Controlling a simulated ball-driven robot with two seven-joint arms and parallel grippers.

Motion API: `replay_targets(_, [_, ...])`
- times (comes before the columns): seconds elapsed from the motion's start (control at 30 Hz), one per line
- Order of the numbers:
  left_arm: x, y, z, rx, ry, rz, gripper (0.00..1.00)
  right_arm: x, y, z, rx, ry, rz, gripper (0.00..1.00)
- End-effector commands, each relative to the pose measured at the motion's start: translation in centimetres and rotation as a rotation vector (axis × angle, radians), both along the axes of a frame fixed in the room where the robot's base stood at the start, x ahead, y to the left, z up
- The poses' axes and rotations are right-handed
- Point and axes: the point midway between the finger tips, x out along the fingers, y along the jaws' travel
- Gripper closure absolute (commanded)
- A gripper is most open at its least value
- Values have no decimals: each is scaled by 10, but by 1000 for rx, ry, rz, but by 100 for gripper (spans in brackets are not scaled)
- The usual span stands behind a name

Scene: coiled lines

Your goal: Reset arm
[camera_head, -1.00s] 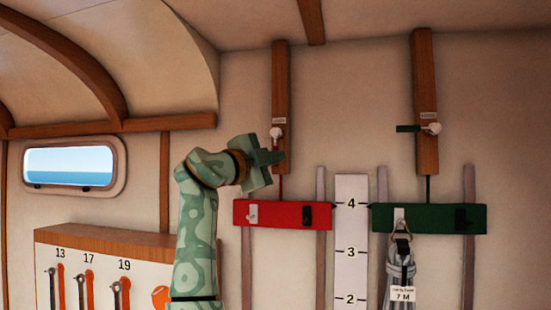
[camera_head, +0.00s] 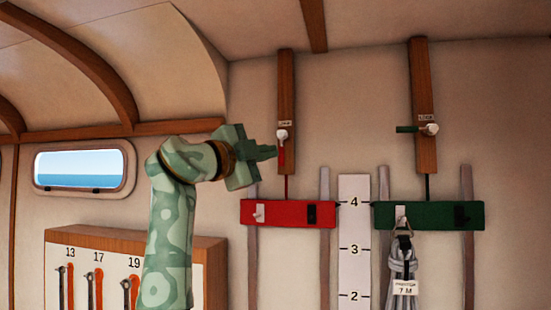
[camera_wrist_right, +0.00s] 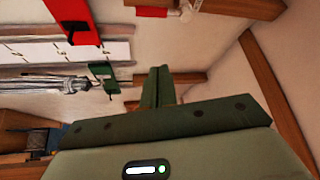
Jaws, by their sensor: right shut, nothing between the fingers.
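My right gripper (camera_head: 268,153) is pale green and shut, with nothing between its fingers. In the head view its tips point right, just left of the red lever (camera_head: 282,156), which hangs down from a white knob (camera_head: 282,135) on the left wooden post. In the right wrist view the closed fingers (camera_wrist_right: 158,84) show in the middle, with the red lever (camera_wrist_right: 152,12) at the top, apart from them. My left gripper is not in view.
A red board (camera_head: 285,213) and a green board (camera_head: 440,215) flank a numbered white scale (camera_head: 354,270). A grey coiled line (camera_head: 403,262) hangs from the green board. A green lever (camera_head: 407,129) points left on the right post. A tool cabinet (camera_head: 120,238) stands lower left.

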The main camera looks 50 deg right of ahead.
Motion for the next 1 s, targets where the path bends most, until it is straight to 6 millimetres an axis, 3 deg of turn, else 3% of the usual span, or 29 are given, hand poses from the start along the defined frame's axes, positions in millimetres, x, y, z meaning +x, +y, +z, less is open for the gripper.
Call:
replay_targets(0.57, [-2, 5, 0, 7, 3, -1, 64, 0, 1, 0, 0, 0, 0, 100])
replay_targets(0.67, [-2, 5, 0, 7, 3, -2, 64, 4, 0, -9, 3, 27, 4, 100])
replay_targets(0.77, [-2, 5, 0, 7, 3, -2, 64, 20, -3, -45, 13, 149, 19, 100])
replay_targets(0.83, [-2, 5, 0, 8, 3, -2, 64, 37, -6, -91, 22, 303, 43, 100])
replay_targets(0.97, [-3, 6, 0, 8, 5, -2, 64, 59, -6, -204, 14, 693, 125, 100])
replay_targets(1.0, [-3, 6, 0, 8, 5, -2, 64, 61, -4, -241, 3, 827, 158, 100])
